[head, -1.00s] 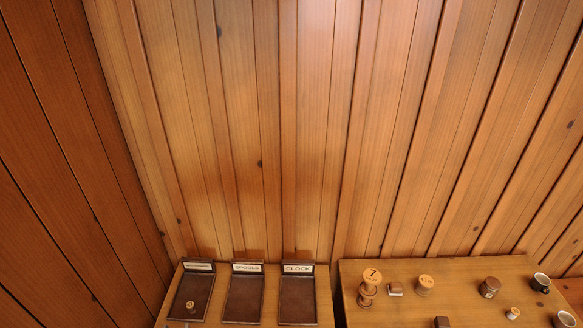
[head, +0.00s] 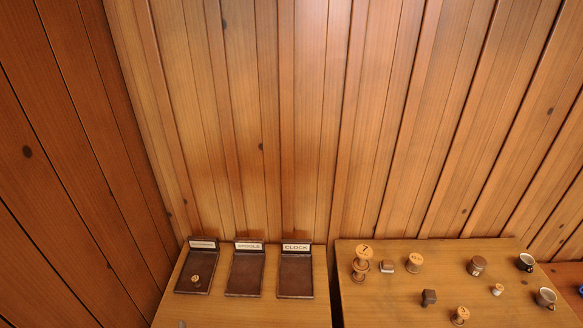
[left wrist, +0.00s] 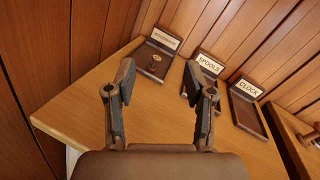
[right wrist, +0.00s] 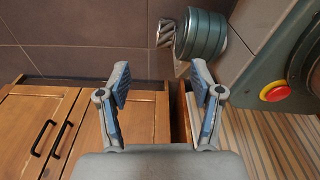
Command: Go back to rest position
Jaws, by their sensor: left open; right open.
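My left gripper (left wrist: 158,85) is open and empty in the left wrist view, above the left table. My right gripper (right wrist: 160,85) is open and empty in the right wrist view, in front of wooden cabinet doors (right wrist: 100,115). On the left table stand three dark trays: the left one (head: 184,284) holds a small round wooden piece (head: 195,278), while the SPOOLS tray (head: 244,275) and the CLOCK tray (head: 295,277) are empty. A tall spool (head: 361,262) and a shorter spool (head: 460,315) stand on the right table.
The right table (head: 390,300) also holds a round-topped wooden piece (head: 414,263), small blocks, a jar (head: 477,265) and cups (head: 545,298). A narrow gap separates the tables. A plank wall (head: 300,120) rises behind.

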